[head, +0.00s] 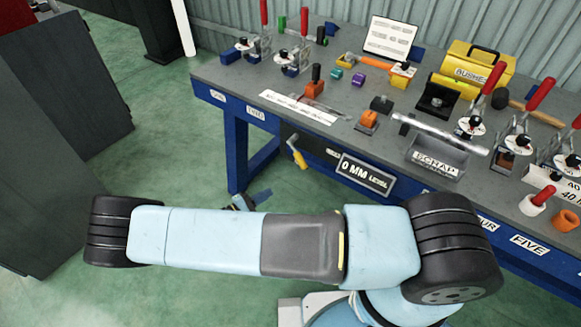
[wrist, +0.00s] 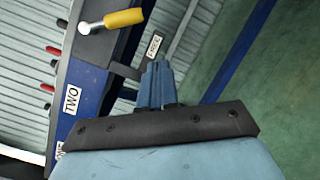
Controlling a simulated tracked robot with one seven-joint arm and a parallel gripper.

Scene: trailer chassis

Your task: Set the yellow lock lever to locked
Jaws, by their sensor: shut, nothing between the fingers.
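The yellow lock lever (head: 298,153) is on the front edge of the blue bench, below the tabletop, and its handle points down and slightly right. In the wrist view the yellow lever (wrist: 124,18) is at the top, running right from its pale pivot. My gripper (head: 262,194) is low in front of the bench, below and left of the lever, and apart from it. In the wrist view my gripper (wrist: 158,68) has its blue fingers together and empty, with the lever above and left of the tips. A small label (wrist: 154,45) by the fingertips is too blurred to read.
A dark plate (head: 318,147) surrounds the lever. To its right is the "0 MM LEVEL" sign (head: 366,177). The bench top (head: 350,95) holds clamps, a yellow toolbox (head: 473,70) and small blocks. A bench leg (head: 237,150) stands to the left. Green floor (head: 165,120) is clear there.

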